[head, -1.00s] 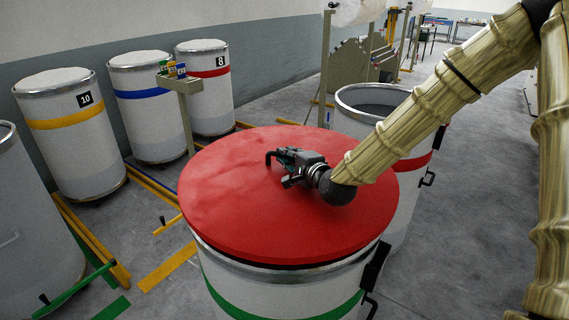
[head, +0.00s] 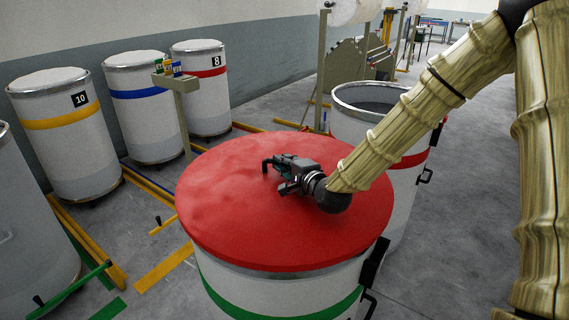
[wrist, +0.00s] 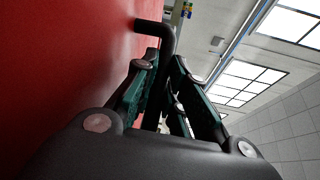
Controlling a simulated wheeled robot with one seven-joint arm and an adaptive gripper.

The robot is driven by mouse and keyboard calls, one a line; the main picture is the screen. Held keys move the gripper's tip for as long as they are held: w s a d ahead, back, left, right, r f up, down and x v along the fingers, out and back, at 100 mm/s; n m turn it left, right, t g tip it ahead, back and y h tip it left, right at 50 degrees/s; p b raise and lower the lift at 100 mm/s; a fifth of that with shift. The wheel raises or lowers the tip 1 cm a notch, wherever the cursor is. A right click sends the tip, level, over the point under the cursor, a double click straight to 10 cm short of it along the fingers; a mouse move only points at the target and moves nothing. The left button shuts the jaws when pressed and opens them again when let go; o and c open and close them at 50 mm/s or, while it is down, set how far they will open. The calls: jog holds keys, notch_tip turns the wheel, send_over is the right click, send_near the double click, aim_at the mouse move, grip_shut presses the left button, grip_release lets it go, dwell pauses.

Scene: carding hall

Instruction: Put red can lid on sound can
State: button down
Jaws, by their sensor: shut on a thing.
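The red lid (head: 235,215) is a wide round disc over the green-banded can (head: 300,298) in front of me. It covers the mouth; only a strip of metal rim shows below its front edge. I cannot tell whether it touches the rim all round. My gripper (head: 285,166) is shut on the lid's dark bent handle (head: 267,163). In the wrist view the handle (wrist: 160,32) runs between my fingers (wrist: 160,85), with the red lid (wrist: 65,65) filling the left. The red-banded can (head: 400,205) stands open just behind, partly hidden by the lid and my arm.
White cans with yellow (head: 62,155), blue (head: 140,125) and red (head: 203,95) bands stand along the left wall. A post with small coloured blocks (head: 176,68) stands behind the lid. Coloured strips (head: 163,270) mark the floor at left. Floor (head: 450,200) at right is clear.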

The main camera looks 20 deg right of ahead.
jog(key=shift+f, duration=0.1)
jog(key=c, duration=1.5)
grip_release()
jog(key=shift+o, duration=0.2)
jog(key=shift+r+p, duration=0.45)
jog(key=shift+r, duration=0.1)
jog(key=r+b, duration=0.2)
jog(key=b, duration=0.2)
send_over(307, 198)
jog(key=shift+w, duration=0.1)
jog(key=shift+f, duration=0.1)
